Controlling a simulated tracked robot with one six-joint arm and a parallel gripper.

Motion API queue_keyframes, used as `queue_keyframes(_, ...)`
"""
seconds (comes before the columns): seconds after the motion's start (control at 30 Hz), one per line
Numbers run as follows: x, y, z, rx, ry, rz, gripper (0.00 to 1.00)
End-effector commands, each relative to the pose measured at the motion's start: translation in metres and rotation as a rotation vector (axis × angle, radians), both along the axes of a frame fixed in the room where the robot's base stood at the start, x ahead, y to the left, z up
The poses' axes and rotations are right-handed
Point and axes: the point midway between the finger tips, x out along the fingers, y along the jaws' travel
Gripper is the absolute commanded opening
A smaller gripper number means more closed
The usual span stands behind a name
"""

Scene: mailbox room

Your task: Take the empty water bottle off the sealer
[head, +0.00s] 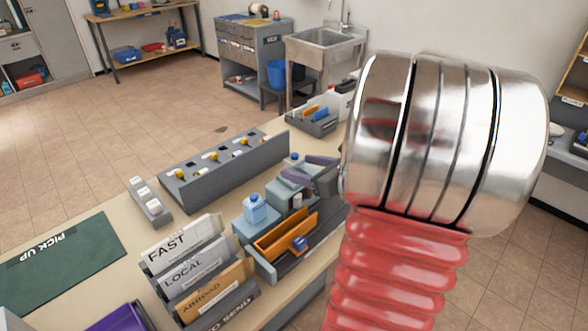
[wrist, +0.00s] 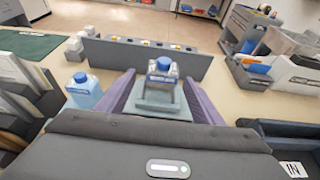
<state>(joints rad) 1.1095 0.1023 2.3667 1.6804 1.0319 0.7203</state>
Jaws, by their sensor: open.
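The empty water bottle, clear with a blue cap, stands upright on the grey-teal sealer (wrist: 160,112). It shows in the wrist view (wrist: 163,72), ahead between the purple fingers of my gripper (wrist: 160,84). The fingers are apart, with one on each side of the bottle's line; I cannot tell whether either touches it. In the head view my gripper (head: 300,170) is over the sealer (head: 284,190), and only the bottle's upper part (head: 293,159) shows behind the fingers. A second, blue-filled bottle (head: 256,209) with a blue cap stands to the left, also in the wrist view (wrist: 84,92).
A long grey block (head: 224,163) with yellow-topped items stands behind. Labelled mail slots (head: 182,262) are front left, and an orange divider tray (head: 285,240) is front right. A grey organiser (head: 312,122) stands at the back. A green pick-up mat (head: 62,262) lies clear at left.

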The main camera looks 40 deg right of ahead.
Motion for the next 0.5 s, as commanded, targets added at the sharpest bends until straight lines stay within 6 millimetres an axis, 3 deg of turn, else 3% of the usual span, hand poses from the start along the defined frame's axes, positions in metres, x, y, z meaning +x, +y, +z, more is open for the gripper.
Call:
queue_keyframes(0.2, 0.018, 0.001, -0.007, 0.0, 0.001, 0.001, 0.61)
queue_keyframes(0.5, 0.02, 0.0, -0.007, 0.0, 0.0, -0.001, 0.61)
